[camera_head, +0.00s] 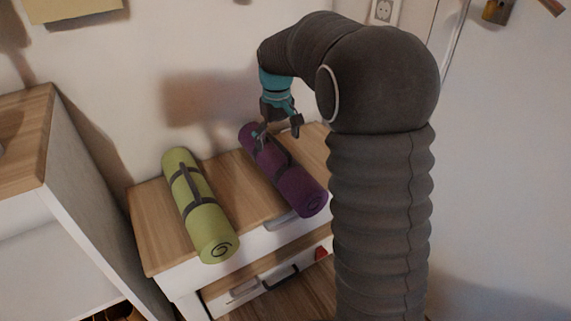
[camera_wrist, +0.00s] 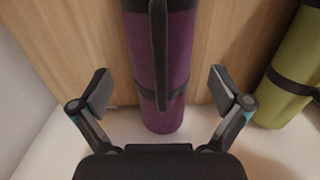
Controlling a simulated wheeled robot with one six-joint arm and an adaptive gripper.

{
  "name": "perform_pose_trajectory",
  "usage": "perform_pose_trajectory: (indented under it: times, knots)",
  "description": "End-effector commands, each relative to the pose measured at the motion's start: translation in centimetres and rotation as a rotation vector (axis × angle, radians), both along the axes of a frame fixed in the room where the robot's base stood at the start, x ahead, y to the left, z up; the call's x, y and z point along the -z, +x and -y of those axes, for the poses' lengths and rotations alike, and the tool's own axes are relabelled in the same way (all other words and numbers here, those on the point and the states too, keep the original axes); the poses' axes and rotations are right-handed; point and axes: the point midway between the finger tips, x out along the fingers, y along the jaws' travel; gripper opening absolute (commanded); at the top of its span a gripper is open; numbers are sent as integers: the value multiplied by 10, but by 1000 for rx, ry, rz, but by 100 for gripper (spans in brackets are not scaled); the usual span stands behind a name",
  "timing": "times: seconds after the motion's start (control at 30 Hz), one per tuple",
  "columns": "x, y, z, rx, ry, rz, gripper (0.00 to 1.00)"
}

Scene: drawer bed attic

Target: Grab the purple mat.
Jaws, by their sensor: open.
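The purple mat (camera_head: 296,186) is rolled up and lies on the wooden top of a small drawer unit, with dark straps around it and a carry strap along its top. My gripper (camera_head: 279,133) is above the mat's far end in the head view. The gripper is open and holds nothing. Whether a finger touches the mat, I cannot tell.
A green rolled mat (camera_head: 197,205) lies left of the purple one, also strapped. The drawer unit (camera_head: 152,232) stands against the wall. A taller wooden-topped cabinet (camera_head: 24,140) is at the left. A wall socket (camera_head: 383,11) is above.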

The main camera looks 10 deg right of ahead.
Motion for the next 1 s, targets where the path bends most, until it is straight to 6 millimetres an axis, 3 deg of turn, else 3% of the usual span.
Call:
perform_pose_trajectory:
  times: [0.27, 0.53, 0.87, 1.0]
  knots:
    - [19, 0, 1, 3, 0, -1, 100]
    - [55, 2, 0, 4, 0, 0, 100]
    - [62, 3, 0, 4, 0, 2, 100]
    - [62, 3, 0, 4, 0, 2, 70]
